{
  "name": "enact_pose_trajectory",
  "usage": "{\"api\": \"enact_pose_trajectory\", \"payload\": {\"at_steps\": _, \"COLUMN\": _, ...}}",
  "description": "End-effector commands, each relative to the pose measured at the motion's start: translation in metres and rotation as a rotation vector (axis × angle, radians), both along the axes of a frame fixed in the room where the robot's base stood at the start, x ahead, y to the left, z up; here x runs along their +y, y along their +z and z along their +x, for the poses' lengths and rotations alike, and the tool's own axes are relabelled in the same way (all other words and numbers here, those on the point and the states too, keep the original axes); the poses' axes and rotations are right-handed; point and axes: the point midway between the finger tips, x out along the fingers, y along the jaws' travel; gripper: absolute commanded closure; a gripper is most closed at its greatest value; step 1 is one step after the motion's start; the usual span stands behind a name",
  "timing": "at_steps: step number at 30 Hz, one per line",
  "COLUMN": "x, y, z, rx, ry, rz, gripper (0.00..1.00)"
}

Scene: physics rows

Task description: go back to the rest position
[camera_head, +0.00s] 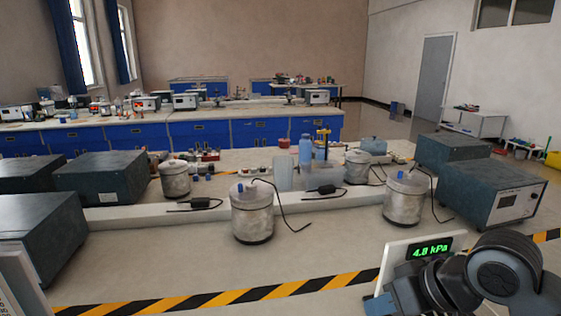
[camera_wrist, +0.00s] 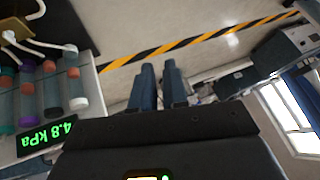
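My gripper shows in the wrist view (camera_wrist: 159,68) as two dark blue fingers with a narrow gap between them. Nothing is held in the gap. In the head view my gripper (camera_head: 380,303) is at the lower right, beside a white panel with a green 4.8 kPa display (camera_head: 431,251); most of its fingers are cut off or hidden there. My dark arm is folded in that same corner. The display also shows in the wrist view (camera_wrist: 46,137), left of the fingers and apart from them.
Several capped vials (camera_wrist: 53,90) stand left of my fingers in the wrist view. A bench ahead carries metal canisters (camera_head: 252,212), a grey instrument (camera_head: 490,193) and dark boxes (camera_head: 103,177). Yellow-black tape (camera_head: 215,301) crosses the near surface, which is mostly clear.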

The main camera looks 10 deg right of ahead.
Motion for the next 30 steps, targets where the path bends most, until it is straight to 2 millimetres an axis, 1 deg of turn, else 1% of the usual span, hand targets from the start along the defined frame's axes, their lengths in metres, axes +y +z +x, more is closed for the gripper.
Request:
{"api": "enact_pose_trajectory", "payload": {"at_steps": 1, "x": 0.027, "y": 0.012, "z": 0.009, "rx": -0.062, "ry": 0.007, "rz": 0.067, "gripper": 0.86}}
{"api": "enact_pose_trajectory", "payload": {"at_steps": 3, "x": 0.056, "y": 0.031, "z": 0.020, "rx": -0.152, "ry": -0.002, "rz": 0.151, "gripper": 0.86}}
{"api": "enact_pose_trajectory", "payload": {"at_steps": 6, "x": 0.088, "y": 0.055, "z": 0.031, "rx": -0.265, "ry": -0.026, "rz": 0.264, "gripper": 0.86}}
{"api": "enact_pose_trajectory", "payload": {"at_steps": 9, "x": 0.113, "y": 0.075, "z": 0.036, "rx": -0.362, "ry": -0.067, "rz": 0.369, "gripper": 0.86}}
{"api": "enact_pose_trajectory", "payload": {"at_steps": 12, "x": 0.130, "y": 0.090, "z": 0.036, "rx": -0.444, "ry": -0.122, "rz": 0.461, "gripper": 0.86}}
{"api": "enact_pose_trajectory", "payload": {"at_steps": 15, "x": 0.141, "y": 0.098, "z": 0.030, "rx": -0.507, "ry": -0.188, "rz": 0.537, "gripper": 0.86}}
{"api": "enact_pose_trajectory", "payload": {"at_steps": 19, "x": 0.148, "y": 0.097, "z": 0.018, "rx": -0.570, "ry": -0.288, "rz": 0.607, "gripper": 0.86}}
{"api": "enact_pose_trajectory", "payload": {"at_steps": 22, "x": 0.149, "y": 0.089, "z": 0.002, "rx": -0.603, "ry": -0.370, "rz": 0.636, "gripper": 0.86}}
{"api": "enact_pose_trajectory", "payload": {"at_steps": 26, "x": 0.146, "y": 0.070, "z": -0.025, "rx": -0.630, "ry": -0.473, "rz": 0.637, "gripper": 0.86}}
{"api": "enact_pose_trajectory", "payload": {"at_steps": 29, "x": 0.141, "y": 0.050, "z": -0.052, "rx": -0.638, "ry": -0.546, "rz": 0.609, "gripper": 0.86}}
{"api": "enact_pose_trajectory", "payload": {"at_steps": 30, "x": 0.138, "y": 0.042, "z": -0.064, "rx": -0.641, "ry": -0.570, "rz": 0.592, "gripper": 0.86}}
